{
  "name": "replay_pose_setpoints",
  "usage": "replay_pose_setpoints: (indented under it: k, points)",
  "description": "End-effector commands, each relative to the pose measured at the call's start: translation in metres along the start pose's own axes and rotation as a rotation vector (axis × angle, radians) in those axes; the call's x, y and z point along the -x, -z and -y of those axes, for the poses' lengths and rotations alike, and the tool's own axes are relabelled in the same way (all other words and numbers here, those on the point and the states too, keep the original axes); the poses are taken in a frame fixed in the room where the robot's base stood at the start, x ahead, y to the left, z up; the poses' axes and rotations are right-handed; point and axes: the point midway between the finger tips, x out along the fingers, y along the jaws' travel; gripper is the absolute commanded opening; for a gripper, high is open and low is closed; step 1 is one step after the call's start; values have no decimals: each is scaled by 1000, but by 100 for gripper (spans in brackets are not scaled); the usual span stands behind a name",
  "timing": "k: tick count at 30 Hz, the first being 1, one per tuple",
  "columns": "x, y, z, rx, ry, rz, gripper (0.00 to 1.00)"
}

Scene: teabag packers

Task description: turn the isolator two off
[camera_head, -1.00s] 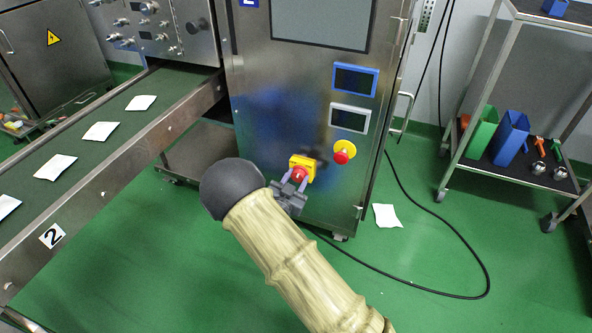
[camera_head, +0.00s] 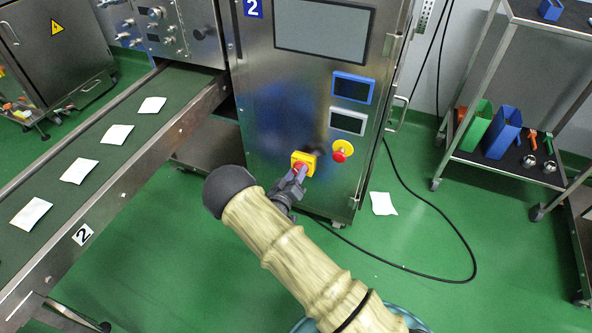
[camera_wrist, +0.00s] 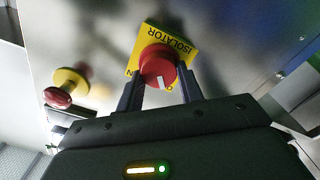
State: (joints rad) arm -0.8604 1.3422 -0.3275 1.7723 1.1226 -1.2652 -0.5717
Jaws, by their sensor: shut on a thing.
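The isolator is a red knob (camera_wrist: 158,68) on a yellow plate (camera_wrist: 150,33) lettered ISOLATOR, on the front of the steel cabinet (camera_head: 270,115) marked 2. In the wrist view the knob carries a white mark. My gripper (camera_wrist: 160,85) is shut on the knob, with one dark finger on each side. In the head view the yellow plate (camera_head: 304,157) shows above my gripper (camera_head: 297,178), and the fingers partly hide the knob.
A red stop button on a yellow base (camera_head: 342,151) sits right of the isolator. A blue-framed display (camera_head: 353,87) and a white-framed one (camera_head: 347,120) are above. A conveyor (camera_head: 110,165) runs at left. A trolley (camera_head: 520,165) stands at right.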

Motion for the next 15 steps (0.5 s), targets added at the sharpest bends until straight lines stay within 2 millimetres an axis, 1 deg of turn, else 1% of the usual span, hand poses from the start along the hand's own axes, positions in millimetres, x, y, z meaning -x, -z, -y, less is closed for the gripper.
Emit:
replay_pose_setpoints:
  k: [1, 6, 15]
  points:
    - [-2, 2, -2, 25, -2, -3, 14]
    - [-2, 2, -1, 93, -3, -4, 14]
    - [-2, 2, 0, 128, -3, -4, 14]
